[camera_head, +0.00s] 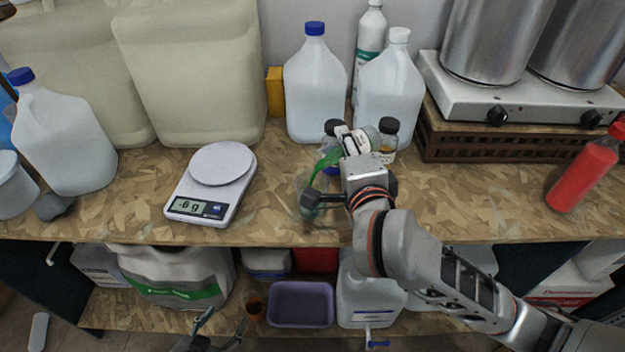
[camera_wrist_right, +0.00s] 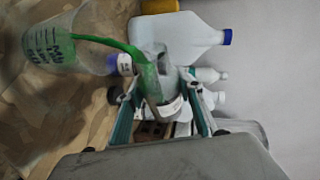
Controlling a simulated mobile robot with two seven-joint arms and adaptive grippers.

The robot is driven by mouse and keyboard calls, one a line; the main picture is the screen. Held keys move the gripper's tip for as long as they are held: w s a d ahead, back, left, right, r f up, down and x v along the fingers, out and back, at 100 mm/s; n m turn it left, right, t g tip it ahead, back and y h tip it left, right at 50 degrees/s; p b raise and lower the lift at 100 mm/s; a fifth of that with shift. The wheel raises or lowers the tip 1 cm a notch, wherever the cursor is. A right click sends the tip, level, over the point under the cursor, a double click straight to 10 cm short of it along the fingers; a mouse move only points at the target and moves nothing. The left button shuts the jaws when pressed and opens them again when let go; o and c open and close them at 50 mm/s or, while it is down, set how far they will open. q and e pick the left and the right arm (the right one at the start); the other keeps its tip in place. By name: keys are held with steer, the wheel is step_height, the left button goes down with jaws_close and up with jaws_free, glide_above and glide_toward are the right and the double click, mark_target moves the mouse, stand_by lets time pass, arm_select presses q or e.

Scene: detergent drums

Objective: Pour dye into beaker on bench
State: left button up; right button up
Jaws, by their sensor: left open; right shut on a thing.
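My right gripper (camera_head: 338,168) is shut on a small dye bottle (camera_head: 355,140) with a white label, tipped on its side above the bench. A green stream (camera_head: 328,158) runs from its mouth down to a clear beaker (camera_head: 309,202) near the bench's front edge, partly hidden by the gripper. In the right wrist view the bottle (camera_wrist_right: 167,92) is between the fingers, and the green stream reaches into the beaker (camera_wrist_right: 60,42), which has dark markings. My left gripper (camera_head: 215,335) is open and empty, low in front of the lower shelf.
A digital scale (camera_head: 212,184) stands left of the beaker with an empty platform. Small dark-capped bottles (camera_head: 388,132) stand behind the right gripper. White jugs (camera_head: 315,85) and a hot plate with pots (camera_head: 520,90) line the back. A red bottle (camera_head: 584,172) stands right; the bench there is partly clear.

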steer(key=shift+d+r, duration=0.15)
steer(key=shift+r+n+t, duration=0.25)
steer(key=shift+n+t, duration=0.15)
steer(key=shift+n, duration=0.1)
stand_by(0.6)
steer(key=m, duration=0.1)
steer(key=f+m+g, duration=0.1)
steer(key=d+f+m+y, duration=0.1)
steer(key=shift+w+f+g, duration=0.15)
steer(key=shift+w+g, duration=0.1)
steer(key=shift+g, duration=0.15)
